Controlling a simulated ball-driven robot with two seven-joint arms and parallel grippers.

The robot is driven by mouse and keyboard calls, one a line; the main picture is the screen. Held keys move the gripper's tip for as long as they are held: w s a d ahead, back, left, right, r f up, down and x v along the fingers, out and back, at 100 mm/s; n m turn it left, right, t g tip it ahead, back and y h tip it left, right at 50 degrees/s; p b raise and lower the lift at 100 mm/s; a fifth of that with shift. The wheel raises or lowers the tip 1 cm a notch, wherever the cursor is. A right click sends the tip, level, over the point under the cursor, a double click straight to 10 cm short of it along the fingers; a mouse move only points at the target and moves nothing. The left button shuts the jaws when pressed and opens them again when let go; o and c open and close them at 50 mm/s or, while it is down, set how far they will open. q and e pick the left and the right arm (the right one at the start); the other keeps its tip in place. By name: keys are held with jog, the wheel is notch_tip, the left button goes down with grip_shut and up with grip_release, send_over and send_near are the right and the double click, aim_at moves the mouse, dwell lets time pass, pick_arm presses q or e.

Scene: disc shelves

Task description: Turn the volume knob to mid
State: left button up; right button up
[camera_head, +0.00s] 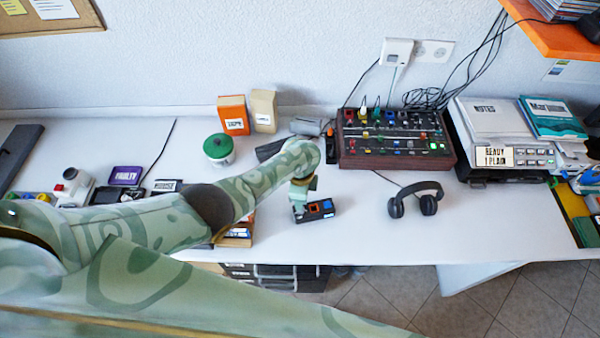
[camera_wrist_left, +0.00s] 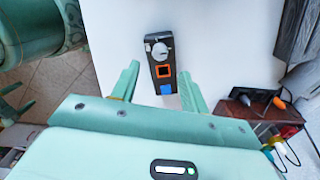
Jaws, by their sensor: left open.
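A small black device (camera_head: 320,213) lies on the white desk below the middle of the head view. In the left wrist view the device (camera_wrist_left: 151,30) shows a round silver-white knob (camera_wrist_left: 160,51), an orange-framed square (camera_wrist_left: 163,71) and a blue button (camera_wrist_left: 166,89). My left gripper (camera_head: 302,193) is over the device's left end in the head view, partly covering it. In the left wrist view my left gripper (camera_wrist_left: 158,88) is open, its two green fingers apart with the device between them in the picture. I see no contact with the knob; its setting is too small to read.
A mixer (camera_head: 395,160) with cables stands behind to the right. Headphones (camera_head: 416,198) lie right of the device. A green jar (camera_head: 218,150) and an orange box (camera_head: 233,115) stand at the back left. Desk between device and headphones is clear; the front edge is close.

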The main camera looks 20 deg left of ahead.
pick_arm(q)
notch_tip(320, 180, up, 9)
jog(key=p, duration=0.4)
pick_arm(e)
notch_tip(320, 180, up, 6)
jog(key=shift+w+f, duration=0.1)
jog(key=shift+w, duration=0.05)
pick_arm(q)
jog(key=shift+r, duration=0.1)
